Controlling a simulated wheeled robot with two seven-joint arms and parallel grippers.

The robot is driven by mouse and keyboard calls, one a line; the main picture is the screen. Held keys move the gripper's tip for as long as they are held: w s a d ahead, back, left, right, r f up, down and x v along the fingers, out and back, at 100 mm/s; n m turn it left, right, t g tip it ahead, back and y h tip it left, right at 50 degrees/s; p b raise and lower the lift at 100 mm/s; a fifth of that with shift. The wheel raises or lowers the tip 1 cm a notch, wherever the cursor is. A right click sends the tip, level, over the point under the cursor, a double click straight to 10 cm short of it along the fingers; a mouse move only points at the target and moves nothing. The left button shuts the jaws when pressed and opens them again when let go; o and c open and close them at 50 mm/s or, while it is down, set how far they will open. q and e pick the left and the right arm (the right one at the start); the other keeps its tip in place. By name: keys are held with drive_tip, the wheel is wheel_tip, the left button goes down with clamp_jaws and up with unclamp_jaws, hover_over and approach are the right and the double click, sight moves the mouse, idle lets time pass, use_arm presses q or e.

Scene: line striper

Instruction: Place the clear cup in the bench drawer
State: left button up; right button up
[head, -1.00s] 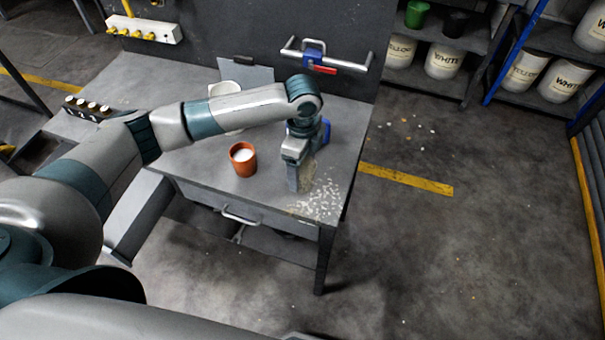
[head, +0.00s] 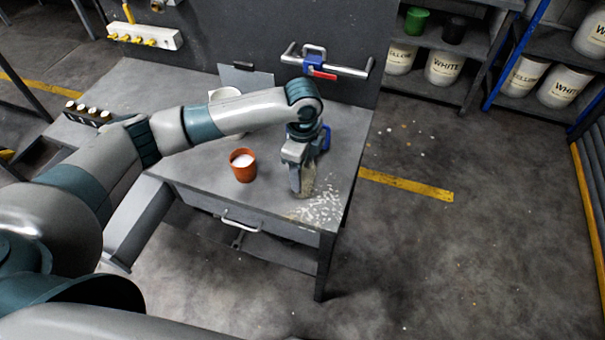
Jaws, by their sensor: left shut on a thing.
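My left gripper (head: 302,188) points down over the right part of the grey workbench top, close to the front edge. It is shut on the clear cup (head: 311,178), a see-through, pale brownish shape mostly hidden behind the fingers. I cannot tell whether the cup touches the bench top. The bench drawer (head: 206,202) is under the front edge of the top, with a bar handle (head: 240,226); it looks closed. My right gripper is not in view.
An orange cup with white contents (head: 243,165) stands left of my gripper. White flecks (head: 322,208) lie scattered at the bench's front right corner. A white container (head: 224,95) is partly behind my arm. A blue object (head: 326,137) stands behind the gripper.

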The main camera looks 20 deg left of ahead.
use_arm(q)
drive_tip(key=shift+r, duration=0.3)
drive_tip(key=s+d+r+b, duration=0.3)
drive_tip(key=d+r+b, duration=0.2)
drive_tip(key=d+r, duration=0.5)
drive_tip(key=shift+d+b, duration=0.35)
drive_tip(key=shift+d, duration=0.35)
drive_tip(key=shift+a+f, duration=0.1)
drive_tip(key=shift+a, duration=0.05)
drive_tip(key=s+a+f+n+b, duration=0.2)
drive_tip(key=s+a+n, duration=0.2)
drive_tip(key=a+n, duration=0.3)
drive_tip(key=s+a+f+n+b, duration=0.1)
drive_tip(key=s+a+n, duration=0.3)
drive_tip(key=a+n, duration=0.4)
drive_tip(key=n, duration=0.4)
drive_tip(key=shift+s+f+b, duration=0.25)
drive_tip(key=shift+f+b, duration=0.1)
